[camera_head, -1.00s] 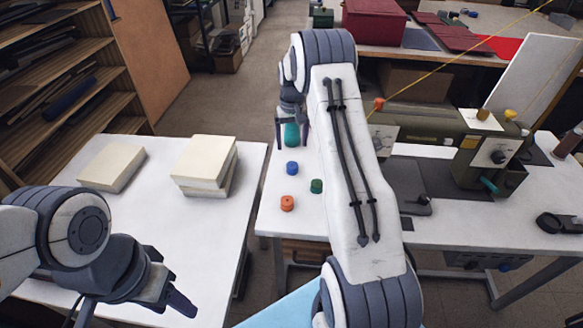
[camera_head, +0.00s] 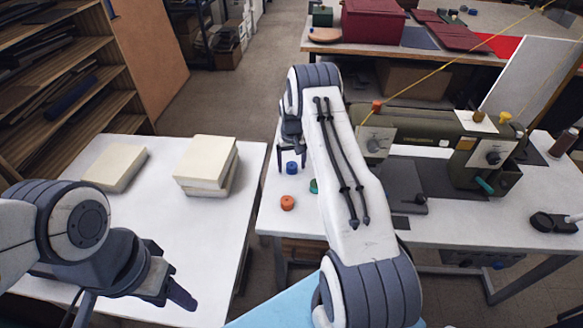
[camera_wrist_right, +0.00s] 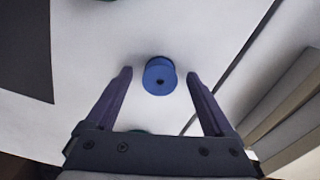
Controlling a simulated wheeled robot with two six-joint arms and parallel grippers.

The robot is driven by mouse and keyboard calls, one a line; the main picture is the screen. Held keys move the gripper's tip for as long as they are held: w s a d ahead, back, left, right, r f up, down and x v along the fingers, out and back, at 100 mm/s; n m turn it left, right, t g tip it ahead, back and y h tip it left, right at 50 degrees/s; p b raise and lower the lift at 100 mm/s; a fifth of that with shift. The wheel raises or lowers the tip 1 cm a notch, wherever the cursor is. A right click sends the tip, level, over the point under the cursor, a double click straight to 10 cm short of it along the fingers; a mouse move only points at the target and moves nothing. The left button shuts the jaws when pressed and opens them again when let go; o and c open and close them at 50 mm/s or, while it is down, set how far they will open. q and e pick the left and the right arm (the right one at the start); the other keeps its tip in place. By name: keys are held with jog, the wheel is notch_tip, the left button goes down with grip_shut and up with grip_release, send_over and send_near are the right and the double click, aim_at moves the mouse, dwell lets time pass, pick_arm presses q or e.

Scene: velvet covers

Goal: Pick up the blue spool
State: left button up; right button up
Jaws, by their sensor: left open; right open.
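The blue spool (camera_head: 291,168) stands on the white sewing table, just below my right gripper (camera_head: 293,158) in the head view. In the right wrist view the blue spool (camera_wrist_right: 160,79) shows between the two open fingertips, with white gaps on both sides. The right gripper is open and empty; I cannot tell its exact height over the spool. My left gripper (camera_head: 172,280) is open and empty over the left table.
An orange spool (camera_head: 287,202) stands nearer, and a green spool (camera_head: 314,186) is partly hidden by my right arm. The sewing machine (camera_head: 450,148) stands to the right. Cream blocks (camera_head: 207,165) lie on the left table (camera_head: 150,215).

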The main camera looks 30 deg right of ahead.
grip_shut()
